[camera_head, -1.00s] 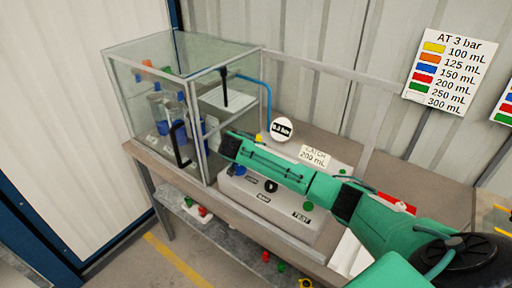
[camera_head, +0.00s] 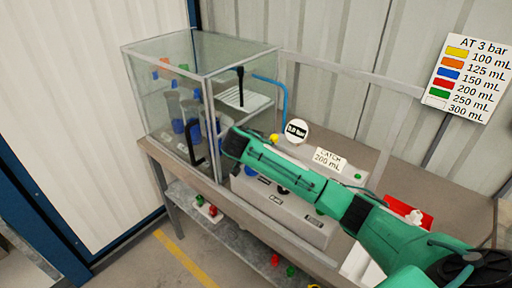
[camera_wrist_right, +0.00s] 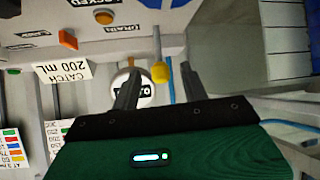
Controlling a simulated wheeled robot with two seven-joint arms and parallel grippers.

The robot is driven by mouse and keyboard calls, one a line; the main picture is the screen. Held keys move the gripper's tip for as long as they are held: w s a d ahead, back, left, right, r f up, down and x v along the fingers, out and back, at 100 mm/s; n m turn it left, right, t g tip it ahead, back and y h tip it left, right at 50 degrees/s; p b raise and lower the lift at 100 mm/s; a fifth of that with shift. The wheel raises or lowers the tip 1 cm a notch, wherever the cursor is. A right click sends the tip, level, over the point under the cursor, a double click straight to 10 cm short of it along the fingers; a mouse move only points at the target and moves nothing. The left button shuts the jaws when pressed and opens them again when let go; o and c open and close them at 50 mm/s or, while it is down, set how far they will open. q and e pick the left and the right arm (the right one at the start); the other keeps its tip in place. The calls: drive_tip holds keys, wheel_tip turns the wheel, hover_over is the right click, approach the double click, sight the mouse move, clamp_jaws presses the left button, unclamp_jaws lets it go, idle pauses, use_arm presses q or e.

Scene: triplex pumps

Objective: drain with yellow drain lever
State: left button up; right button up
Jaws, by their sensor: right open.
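The yellow drain lever (camera_head: 274,137) shows as a small yellow knob behind my right arm, by the round gauge. In the right wrist view the yellow knob (camera_wrist_right: 161,72) sits on a thin grey rod. My right gripper (camera_wrist_right: 161,68) is open. The yellow knob appears between its two fingers in that view, but I cannot tell whether they touch it or how far it is. In the head view my right gripper (camera_head: 232,142) reaches the glass cabinet's right front side, its fingers hardly visible. My left gripper is not in view.
A glass cabinet (camera_head: 210,60) with a black handle stands left of the grey control box (camera_head: 302,215). A round gauge (camera_head: 297,131) and a "CATCH 200 mL" card (camera_head: 328,160) stand behind my arm. A colour chart (camera_head: 466,77) hangs on the wall.

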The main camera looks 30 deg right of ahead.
drive_tip(key=b+v, duration=0.1)
drive_tip(key=v, duration=0.7)
drive_tip(key=shift+w, duration=0.1)
